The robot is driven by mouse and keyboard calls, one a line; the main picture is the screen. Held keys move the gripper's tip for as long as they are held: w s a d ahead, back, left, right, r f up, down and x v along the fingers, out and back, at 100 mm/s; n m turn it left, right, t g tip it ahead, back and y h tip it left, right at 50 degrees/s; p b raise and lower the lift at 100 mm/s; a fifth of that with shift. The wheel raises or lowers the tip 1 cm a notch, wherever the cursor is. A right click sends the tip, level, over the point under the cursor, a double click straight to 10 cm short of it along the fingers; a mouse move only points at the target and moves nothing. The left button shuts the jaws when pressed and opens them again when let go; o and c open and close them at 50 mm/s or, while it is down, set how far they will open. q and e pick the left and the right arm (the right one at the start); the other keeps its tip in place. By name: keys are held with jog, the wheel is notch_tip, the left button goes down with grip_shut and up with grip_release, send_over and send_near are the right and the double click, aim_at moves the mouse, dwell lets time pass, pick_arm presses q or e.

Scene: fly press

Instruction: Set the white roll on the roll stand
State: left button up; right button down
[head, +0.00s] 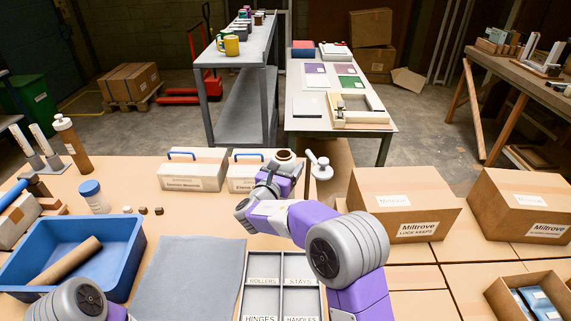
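My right arm comes in from the lower right. Its purple gripper (286,181) is at the far edge of the bench, in front of a white box; its fingertips are hidden. A brown-rimmed ring with a pale centre (285,155) shows just above it; I cannot tell whether it is held. A small white rounded piece with a stub on top (319,165) is right of the gripper, beside a thin dark post (307,182). I cannot tell for sure which things are the white roll and the roll stand. My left arm shows at the lower left; its gripper is out of view.
A blue tray (128,238) holds a brown cardboard tube (65,262). A grey mat (190,280) and a labelled divided tray (281,284) lie at the front. White boxes with blue handles (192,170) stand behind. Cardboard cartons (405,203) fill the right.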

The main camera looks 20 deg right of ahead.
jog(key=shift+f+b, duration=1.1)
jog(key=shift+f, duration=0.65)
jog(key=shift+a, duration=0.15)
jog(key=shift+f+b, duration=0.5)
jog(key=shift+f, duration=0.05)
jog(key=shift+c, duration=1.1)
grip_release()
jog(key=shift+s, duration=0.1)
jog(key=shift+f, duration=0.2)
jog(key=b+v, duration=0.1)
jog(key=v, duration=1)
